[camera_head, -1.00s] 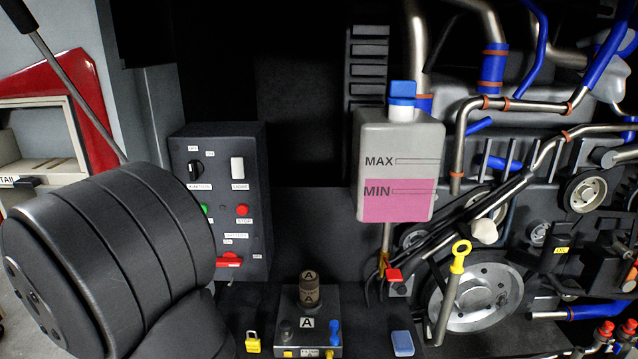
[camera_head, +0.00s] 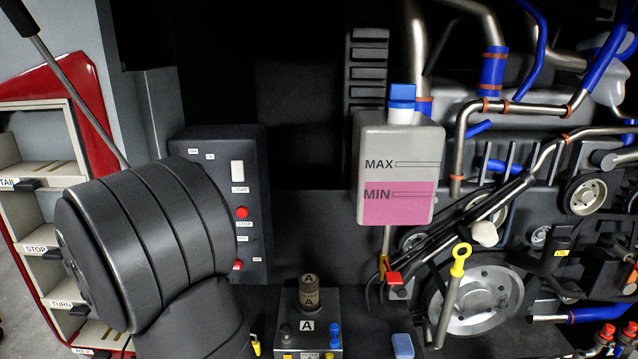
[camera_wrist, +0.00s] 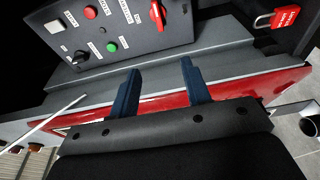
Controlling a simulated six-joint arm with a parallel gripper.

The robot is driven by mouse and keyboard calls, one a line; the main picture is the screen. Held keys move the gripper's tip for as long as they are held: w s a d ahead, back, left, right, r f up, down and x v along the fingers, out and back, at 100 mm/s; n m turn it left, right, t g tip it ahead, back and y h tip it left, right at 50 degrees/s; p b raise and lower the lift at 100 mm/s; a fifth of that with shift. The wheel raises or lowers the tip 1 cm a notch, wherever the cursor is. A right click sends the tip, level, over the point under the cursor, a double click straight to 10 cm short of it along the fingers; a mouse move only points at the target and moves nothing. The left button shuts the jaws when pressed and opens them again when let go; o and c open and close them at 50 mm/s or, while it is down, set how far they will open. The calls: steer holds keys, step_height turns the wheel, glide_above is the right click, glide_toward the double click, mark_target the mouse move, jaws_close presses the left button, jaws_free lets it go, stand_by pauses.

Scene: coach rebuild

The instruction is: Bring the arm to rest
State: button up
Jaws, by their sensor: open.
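My gripper (camera_wrist: 160,92) shows in the wrist view with its two blue fingers apart and nothing between them. It is in front of a red panel edge and a grey ledge, below the dark control box (camera_wrist: 108,30). In the head view my dark arm link fills the lower left and hides the left part of the control box (camera_head: 253,190); my gripper does not show there.
A red-framed rack (camera_head: 60,130) with labelled slots stands at the left. A red padlock (camera_wrist: 277,17) hangs near the box. The coolant tank (camera_head: 399,150), dipstick (camera_head: 451,295) and block marked A (camera_head: 307,328) are to the right.

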steer(key=w+a, duration=0.2)
steer(key=w, duration=0.9)
steer(key=shift+w, duration=0.2)
steer(key=shift+s+a, duration=0.1)
steer(key=shift+s, duration=0.05)
steer(key=s+d, duration=0.3)
steer(key=s, duration=1.3)
steer(key=shift+n, duration=0.4)
steer(key=w+a, duration=0.1)
steer(key=w, duration=0.7)
steer(key=w+a, duration=0.1)
steer(key=w, duration=0.8)
steer(key=w+a, duration=0.1)
steer(key=w, duration=0.8)
steer(key=shift+a, duration=0.1)
steer(key=shift+r+n+g, duration=0.1)
steer(key=shift+n+g, duration=0.3)
steer(key=shift+n, duration=1.8)
